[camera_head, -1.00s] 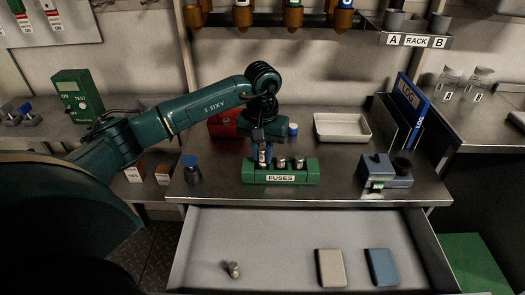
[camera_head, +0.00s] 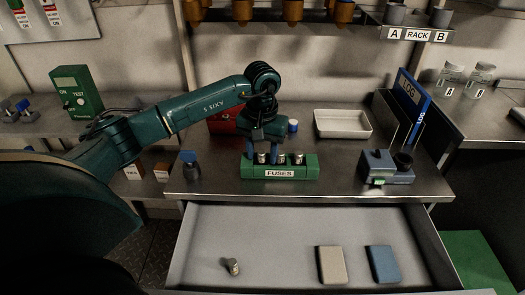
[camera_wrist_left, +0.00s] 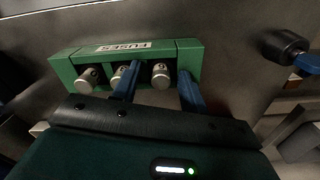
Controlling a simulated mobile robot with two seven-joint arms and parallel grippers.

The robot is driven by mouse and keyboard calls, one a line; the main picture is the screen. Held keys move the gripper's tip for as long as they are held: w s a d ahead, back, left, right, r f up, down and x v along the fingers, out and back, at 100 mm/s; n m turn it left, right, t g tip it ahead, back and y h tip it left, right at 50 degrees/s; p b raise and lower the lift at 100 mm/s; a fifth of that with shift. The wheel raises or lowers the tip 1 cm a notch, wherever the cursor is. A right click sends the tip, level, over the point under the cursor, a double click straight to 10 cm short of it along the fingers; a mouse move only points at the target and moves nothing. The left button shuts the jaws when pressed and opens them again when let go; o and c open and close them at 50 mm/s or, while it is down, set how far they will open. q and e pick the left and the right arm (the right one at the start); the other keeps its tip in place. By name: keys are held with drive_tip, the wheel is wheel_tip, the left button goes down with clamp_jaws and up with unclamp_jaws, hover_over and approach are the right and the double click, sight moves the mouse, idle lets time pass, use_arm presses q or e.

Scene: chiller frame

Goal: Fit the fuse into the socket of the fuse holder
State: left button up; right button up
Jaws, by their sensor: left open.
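A green block labelled FUSES (camera_head: 280,173) stands near the front of the bench and holds three metal-capped fuses in a row. My left gripper (camera_head: 262,159) is open above it. Its blue fingers stand on either side of the leftmost fuse in the head view. In the left wrist view that fuse (camera_wrist_left: 161,76) shows between the spread fingers, with a gap to the finger on the right. The middle fuse (camera_head: 281,159) and the right fuse (camera_head: 298,159) are outside the fingers. A small metal cylinder (camera_head: 232,266) lies in the open drawer. My right gripper is not in view.
A blue-grey device (camera_head: 385,170) with a black round part stands right of the block; I cannot tell its inside. A white tray (camera_head: 342,124) lies behind. The open drawer (camera_head: 285,235) also holds two flat boxes.

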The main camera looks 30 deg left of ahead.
sight(262, 153)
use_arm(q)
drive_tip(key=shift+s+f, duration=0.1)
drive_tip(key=shift+f, duration=0.1)
drive_tip(key=shift+r, duration=0.2)
wheel_tip(262, 153, up, 13)
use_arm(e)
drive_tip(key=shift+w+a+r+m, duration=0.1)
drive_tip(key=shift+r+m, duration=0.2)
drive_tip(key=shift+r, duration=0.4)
